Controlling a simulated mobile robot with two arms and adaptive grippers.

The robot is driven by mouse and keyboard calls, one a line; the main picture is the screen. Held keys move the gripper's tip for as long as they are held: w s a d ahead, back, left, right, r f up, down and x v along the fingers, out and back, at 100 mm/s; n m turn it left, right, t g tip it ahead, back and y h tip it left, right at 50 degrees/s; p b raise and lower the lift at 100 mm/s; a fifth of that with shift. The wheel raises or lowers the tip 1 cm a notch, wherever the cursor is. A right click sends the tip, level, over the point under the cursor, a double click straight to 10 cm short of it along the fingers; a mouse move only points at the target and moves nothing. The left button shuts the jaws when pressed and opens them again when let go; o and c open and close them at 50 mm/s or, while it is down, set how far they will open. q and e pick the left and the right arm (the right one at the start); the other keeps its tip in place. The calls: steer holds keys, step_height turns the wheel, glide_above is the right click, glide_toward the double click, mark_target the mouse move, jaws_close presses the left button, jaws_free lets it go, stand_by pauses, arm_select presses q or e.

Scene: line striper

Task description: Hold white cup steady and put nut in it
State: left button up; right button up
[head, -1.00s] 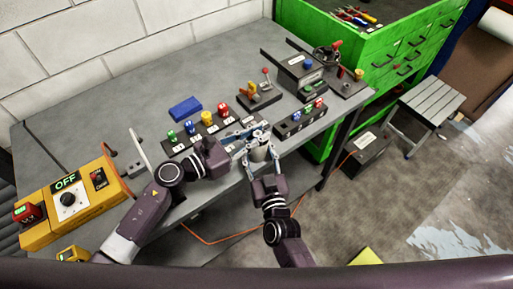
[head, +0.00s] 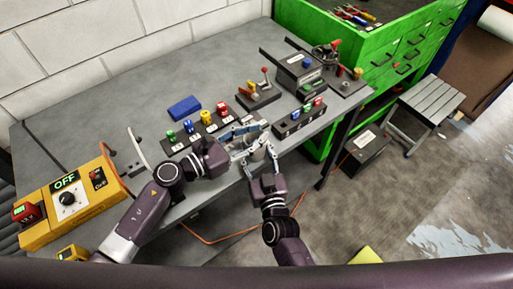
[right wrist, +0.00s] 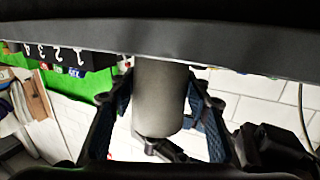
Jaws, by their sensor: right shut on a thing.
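The white cup (head: 257,152) is at the table's front edge in the head view, largely covered by the grippers. It shows as a grey-white cylinder (right wrist: 160,95) in the right wrist view. My right gripper (head: 258,163) is shut on the cup, with a dark ribbed finger on each side of it. My left gripper (head: 246,139) is at the cup's top from the left; its blue-grey fingers look spread apart. A dark finger-like part shows close to the cup's end in the right wrist view. I cannot make out the nut; the cup's inside is hidden.
Behind the grippers stands a block with coloured knobs (head: 197,132), beside a blue box (head: 184,107). A black button box (head: 300,119) is close on the right. A yellow control box (head: 75,205) is at the left. The table's back left is clear.

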arm_select(q)
steer(key=v, duration=0.5)
steer(key=f+v, duration=0.1)
steer(key=v, duration=0.1)
steer(key=shift+s+a+f, duration=0.1)
steer(key=shift+s+a, duration=0.1)
steer(key=shift+s, duration=0.1)
arm_select(e)
steer(key=shift+w, duration=0.25)
arm_select(q)
steer(key=shift+a, duration=0.15)
arm_select(e)
steer(key=shift+w+f, duration=0.2)
arm_select(q)
steer(key=shift+w+r, duration=0.1)
steer(key=shift+r, duration=0.4)
steer(key=shift+r, duration=0.1)
arm_select(e)
steer(key=o, duration=1.2)
steer(key=shift+a, duration=0.1)
steer(key=shift+o, duration=0.2)
